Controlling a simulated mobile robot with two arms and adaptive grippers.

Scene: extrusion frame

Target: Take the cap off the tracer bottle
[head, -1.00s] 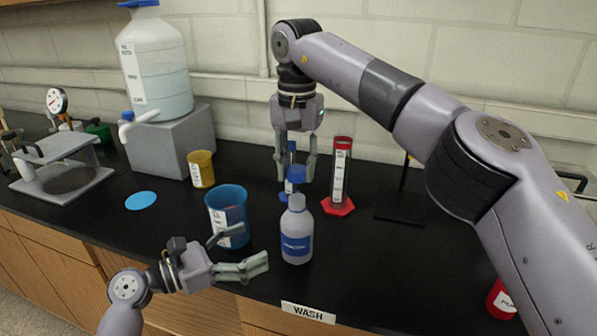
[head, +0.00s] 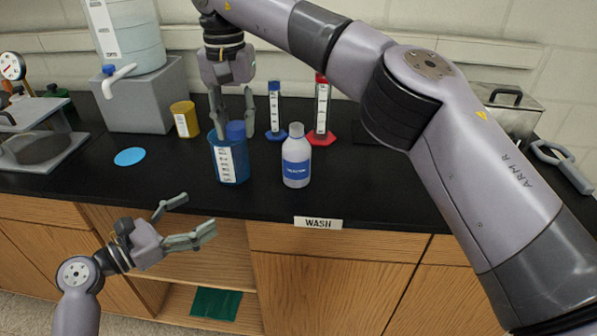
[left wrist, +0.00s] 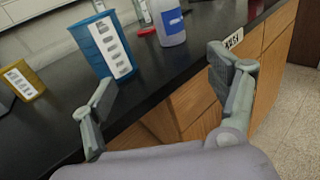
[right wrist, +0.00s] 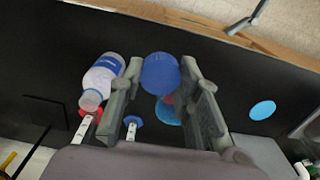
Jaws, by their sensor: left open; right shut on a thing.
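The tracer bottle (head: 296,158), white with a blue label, stands upright on the black counter with its neck uncovered. It also shows in the left wrist view (left wrist: 171,22) and the right wrist view (right wrist: 101,78). My right gripper (head: 233,132) is shut on the blue cap (head: 236,130), held left of the bottle, by the rim of the blue beaker. The cap shows between the fingers in the right wrist view (right wrist: 160,73). My left gripper (head: 193,218) is open and empty, in front of the counter's front edge, left of and lower than the bottle.
The blue beaker (head: 230,166) stands left of the bottle. Blue-based (head: 275,112) and red-based (head: 321,110) cylinders stand behind it. A yellow cup (head: 185,119) and a flat blue disc (head: 130,156) lie further left. The counter right of the bottle is clear near the WASH label (head: 318,223).

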